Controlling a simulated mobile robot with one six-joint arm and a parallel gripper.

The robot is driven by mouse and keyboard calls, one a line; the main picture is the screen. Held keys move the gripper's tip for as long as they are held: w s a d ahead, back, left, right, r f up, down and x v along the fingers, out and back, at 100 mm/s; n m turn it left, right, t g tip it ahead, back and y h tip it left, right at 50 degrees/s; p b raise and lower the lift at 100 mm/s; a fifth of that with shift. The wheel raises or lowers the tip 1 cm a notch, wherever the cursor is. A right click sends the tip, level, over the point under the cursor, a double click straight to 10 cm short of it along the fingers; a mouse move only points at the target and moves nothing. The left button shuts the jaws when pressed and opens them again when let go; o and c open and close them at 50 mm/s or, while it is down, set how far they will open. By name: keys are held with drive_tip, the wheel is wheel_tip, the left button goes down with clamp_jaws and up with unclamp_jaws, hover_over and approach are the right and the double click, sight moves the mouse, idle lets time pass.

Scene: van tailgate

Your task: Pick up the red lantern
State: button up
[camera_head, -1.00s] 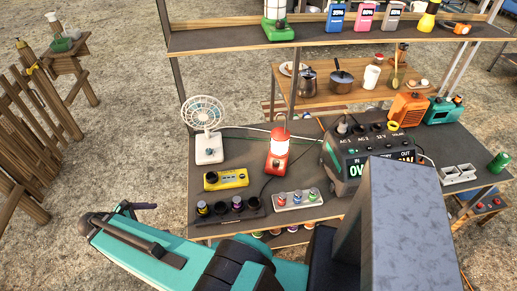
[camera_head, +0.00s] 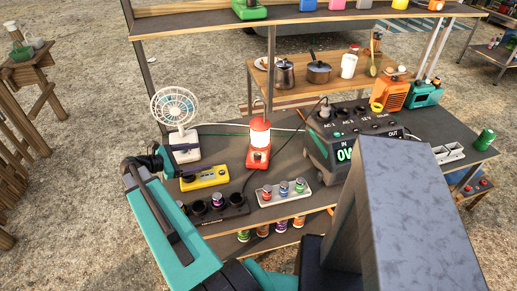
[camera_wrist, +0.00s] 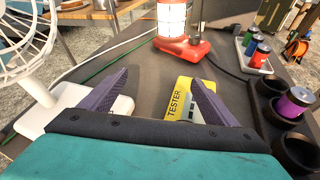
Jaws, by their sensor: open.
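The red lantern (camera_head: 259,145) stands upright on the dark table, with a lit white body and a red base. In the wrist view the lantern (camera_wrist: 172,22) is at the top centre, beyond my fingertips. My gripper (camera_wrist: 150,82) is open and empty, its two dark purple fingers apart. The yellow tester (camera_wrist: 180,100) lies between and below the fingers, partly hidden by the right one. In the head view my gripper (camera_head: 165,160) is near the fan, left of the lantern and apart from it; its fingers are hard to make out there.
A white fan (camera_head: 178,120) stands left of the lantern. A dark holder with cups (camera_head: 222,212) and a pale battery tray (camera_head: 285,196) lie in front. The power station (camera_head: 340,140) stands to the right. A shelf (camera_head: 310,22) runs above, and cables cross behind.

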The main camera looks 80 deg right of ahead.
sight(267, 133)
drive_tip(key=s+d+g+b, duration=0.1)
drive_tip(key=s+d+b, duration=0.1)
drive_tip(key=s+d, duration=0.1)
drive_tip(key=s+d+g+b, duration=0.2)
drive_tip(key=s+d+b, duration=0.1)
drive_tip(key=s+d, duration=0.1)
drive_tip(key=s+d+g+b, duration=0.1)
drive_tip(key=s+d+b, duration=0.1)
drive_tip(key=s+d, duration=0.1)
drive_tip(key=shift+s+d+m+g+y+b, duration=0.2)
drive_tip(key=shift+s+m+g+y+b, duration=0.2)
drive_tip(key=shift+s, duration=0.5)
drive_tip(key=shift+s+d+r+g, duration=0.25)
drive_tip(key=shift+s+r+g, duration=0.05)
drive_tip(key=shift+s, duration=0.1)
drive_tip(key=shift+s, duration=0.1)
drive_tip(key=shift+x, duration=4.3)
drive_tip(key=shift+p+x, duration=0.7)
drive_tip(key=shift+x, duration=1.9)
drive_tip(key=shift+r, duration=0.2)
drive_tip(key=shift+c, duration=0.4)
